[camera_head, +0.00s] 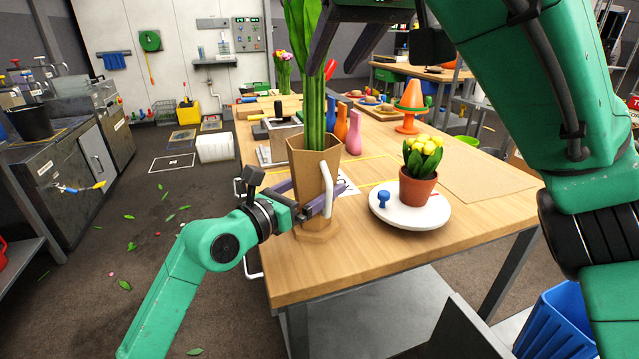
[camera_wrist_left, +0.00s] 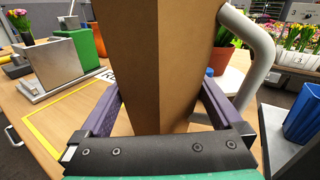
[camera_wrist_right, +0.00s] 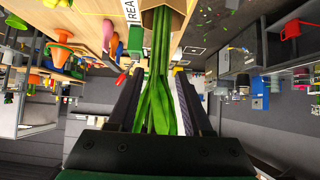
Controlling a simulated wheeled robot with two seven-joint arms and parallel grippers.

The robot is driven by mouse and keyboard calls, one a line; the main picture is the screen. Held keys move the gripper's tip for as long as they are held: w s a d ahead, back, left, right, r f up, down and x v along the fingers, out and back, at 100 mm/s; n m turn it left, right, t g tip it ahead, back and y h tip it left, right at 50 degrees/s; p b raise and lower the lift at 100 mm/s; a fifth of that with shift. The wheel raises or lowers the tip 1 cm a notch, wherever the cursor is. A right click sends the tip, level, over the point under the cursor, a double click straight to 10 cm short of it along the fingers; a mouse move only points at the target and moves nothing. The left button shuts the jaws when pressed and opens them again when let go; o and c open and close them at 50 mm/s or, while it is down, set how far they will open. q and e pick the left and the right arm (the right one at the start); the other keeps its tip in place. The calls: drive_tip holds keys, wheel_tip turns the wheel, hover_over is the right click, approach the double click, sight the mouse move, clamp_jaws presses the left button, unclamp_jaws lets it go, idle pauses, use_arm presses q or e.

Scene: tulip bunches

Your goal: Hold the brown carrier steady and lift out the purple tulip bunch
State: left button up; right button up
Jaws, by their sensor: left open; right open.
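The brown carrier (camera_head: 313,172) is a tapered box with a white side handle, upright near the table's left edge. Green tulip stems (camera_head: 311,112) rise from it; the blooms are out of view, so I cannot see their colour. My left gripper (camera_head: 308,199) is open, low on the carrier, one finger on each side. The left wrist view shows the carrier's wall (camera_wrist_left: 165,60) between the fingers. My right gripper (camera_head: 338,62) is open high above the carrier, pointing down. In the right wrist view the stems (camera_wrist_right: 160,75) run between its fingers.
A white round plate (camera_head: 412,214) holds a potted yellow tulip plant (camera_head: 419,172) and a blue knob-like piece, right of the carrier. Pink (camera_head: 354,133) and orange (camera_head: 341,124) bottle shapes stand behind. An orange cone (camera_head: 411,98) is farther back. The table's front right is clear.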

use_arm(q)
drive_tip(key=shift+x, duration=0.85)
drive_tip(key=shift+s, duration=0.1)
drive_tip(key=c, duration=1.1)
drive_tip(key=shift+o, duration=0.2)
